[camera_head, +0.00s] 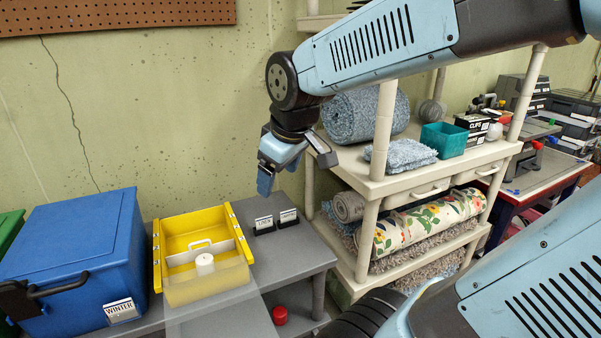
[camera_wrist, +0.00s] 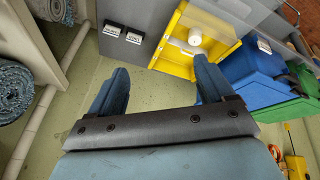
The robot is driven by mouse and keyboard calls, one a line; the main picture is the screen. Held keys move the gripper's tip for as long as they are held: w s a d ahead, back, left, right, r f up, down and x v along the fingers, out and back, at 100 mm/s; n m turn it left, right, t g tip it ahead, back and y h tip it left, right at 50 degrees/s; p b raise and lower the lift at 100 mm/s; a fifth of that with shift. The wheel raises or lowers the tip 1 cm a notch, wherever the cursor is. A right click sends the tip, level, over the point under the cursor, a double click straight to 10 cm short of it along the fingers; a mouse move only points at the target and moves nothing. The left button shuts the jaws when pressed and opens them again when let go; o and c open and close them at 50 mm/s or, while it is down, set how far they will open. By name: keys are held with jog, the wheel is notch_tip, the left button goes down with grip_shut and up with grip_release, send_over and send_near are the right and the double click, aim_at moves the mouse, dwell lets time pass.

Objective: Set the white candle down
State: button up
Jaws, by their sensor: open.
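The white candle (camera_head: 205,263) is a short cylinder standing upright inside the yellow box (camera_head: 160,262), in front of the white divider with a handle (camera_head: 200,251). In the wrist view the candle (camera_wrist: 195,37) also shows inside the yellow box (camera_wrist: 175,57). My gripper (camera_head: 290,175) is open and empty, up and to the right of the box and apart from the candle. In the wrist view its two blue fingers (camera_wrist: 161,70) are spread wide with nothing between them.
A blue lidded bin (camera_head: 75,255) stands left of the box on the grey bench (camera_head: 300,255). Two small black label holders (camera_head: 276,222) stand to its right. A shelf (camera_head: 385,187) with rolled rugs stands further right. A red object (camera_head: 280,315) sits lower down.

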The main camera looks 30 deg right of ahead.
jog(key=s+d+r+m, duration=0.1)
jog(key=s+r+m, duration=0.1)
jog(key=s+m, duration=0.4)
jog(key=shift+s+r+t, duration=0.4)
jog(key=shift+s, duration=0.05)
